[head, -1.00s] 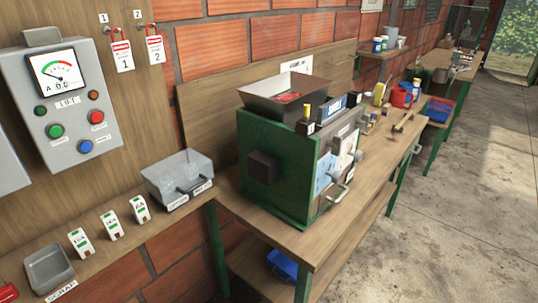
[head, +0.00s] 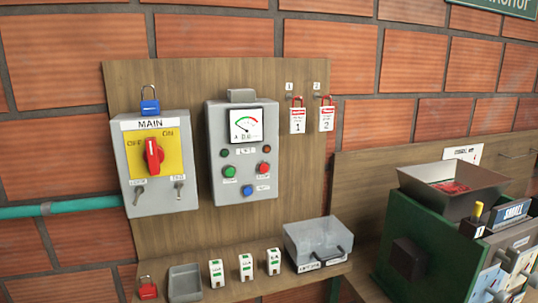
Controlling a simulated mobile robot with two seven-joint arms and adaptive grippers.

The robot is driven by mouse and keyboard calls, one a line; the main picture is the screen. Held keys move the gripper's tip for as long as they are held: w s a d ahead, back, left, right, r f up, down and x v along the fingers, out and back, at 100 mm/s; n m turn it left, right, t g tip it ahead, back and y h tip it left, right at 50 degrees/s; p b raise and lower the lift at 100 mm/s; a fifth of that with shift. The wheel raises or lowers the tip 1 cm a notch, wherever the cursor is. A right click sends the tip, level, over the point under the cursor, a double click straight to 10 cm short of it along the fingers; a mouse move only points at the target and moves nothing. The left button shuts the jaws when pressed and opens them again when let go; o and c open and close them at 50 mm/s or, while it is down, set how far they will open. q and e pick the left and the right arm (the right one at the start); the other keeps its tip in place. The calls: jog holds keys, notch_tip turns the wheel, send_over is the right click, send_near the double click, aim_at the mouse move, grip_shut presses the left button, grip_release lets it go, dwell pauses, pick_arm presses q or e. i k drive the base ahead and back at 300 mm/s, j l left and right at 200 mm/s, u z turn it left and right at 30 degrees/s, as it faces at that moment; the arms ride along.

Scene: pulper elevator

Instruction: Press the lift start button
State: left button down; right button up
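The lift control box (head: 240,152) is a grey panel on a wooden backboard in the middle of the head view. It has a dial meter (head: 246,126) reading near the low end. Below the meter are a green button (head: 229,171) at left, a red button (head: 263,168) at right and a blue button (head: 247,190) lower down. A small green lamp (head: 224,152) and a small dark red lamp (head: 266,149) sit above them. The lettering is too small to read surely. Neither gripper shows in the view.
The MAIN switch box (head: 132,195) with a red knob (head: 153,156) and blue padlock (head: 150,101) hangs left of the panel. Below, a shelf holds a grey tray (head: 185,283), several white breakers and a clear-lidded box (head: 318,245). A green machine (head: 428,245) stands at right.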

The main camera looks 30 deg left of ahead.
aim_at(230, 171)
jog(key=u, duration=1.25)
